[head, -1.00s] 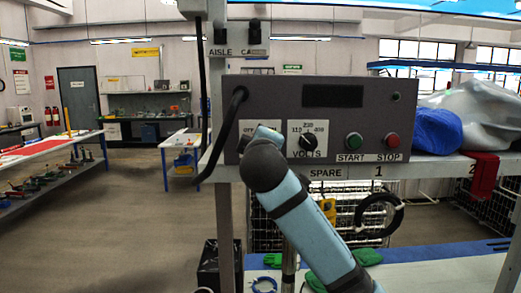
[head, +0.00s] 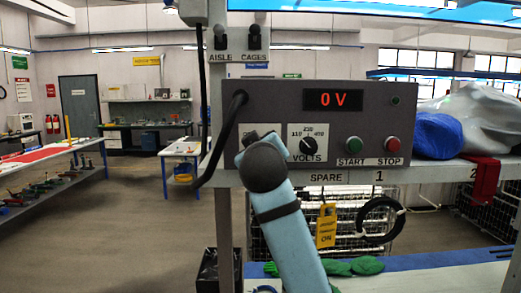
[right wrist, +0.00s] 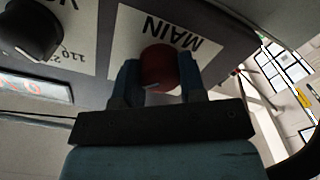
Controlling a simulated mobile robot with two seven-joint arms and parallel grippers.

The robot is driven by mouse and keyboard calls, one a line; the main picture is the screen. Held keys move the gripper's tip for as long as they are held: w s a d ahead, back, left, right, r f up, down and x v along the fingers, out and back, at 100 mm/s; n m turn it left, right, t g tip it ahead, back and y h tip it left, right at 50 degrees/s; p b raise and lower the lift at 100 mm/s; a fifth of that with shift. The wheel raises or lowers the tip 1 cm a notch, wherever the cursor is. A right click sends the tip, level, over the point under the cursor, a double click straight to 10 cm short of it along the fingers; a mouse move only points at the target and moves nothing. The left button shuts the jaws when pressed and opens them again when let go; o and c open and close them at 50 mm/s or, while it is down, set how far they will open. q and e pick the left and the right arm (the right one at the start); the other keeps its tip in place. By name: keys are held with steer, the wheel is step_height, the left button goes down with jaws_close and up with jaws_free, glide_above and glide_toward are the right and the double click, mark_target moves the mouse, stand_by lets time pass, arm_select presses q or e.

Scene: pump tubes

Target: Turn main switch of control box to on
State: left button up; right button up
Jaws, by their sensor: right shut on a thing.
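The grey control box (head: 378,120) stands on a shelf, and its display (head: 333,99) is lit with a red "0 V". The main switch is a red knob (right wrist: 160,66) on a white plate marked MAIN (right wrist: 175,42) in the right wrist view. My right gripper (right wrist: 159,78) is shut on this knob, one finger on each side. A small pale mark shows on the knob's lower edge. In the head view my right arm hides the knob and most of its label. My left gripper is not in view.
To the right of the main switch are the black VOLTS selector (head: 308,146), the green START button (head: 354,144) and the red STOP button (head: 392,145). A black cable (head: 212,165) hangs at the box's left. A blue bundle (head: 433,135) lies to its right.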

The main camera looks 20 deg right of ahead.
stand_by(0.3)
steer(key=o, duration=0.9)
steer(key=shift+s, duration=0.15)
steer(key=b+v, duration=0.2)
steer(key=v, duration=1.1)
steer(key=shift+s+a+b, duration=0.15)
steer(key=shift+s+b, duration=0.15)
steer(key=shift+b, duration=0.1)
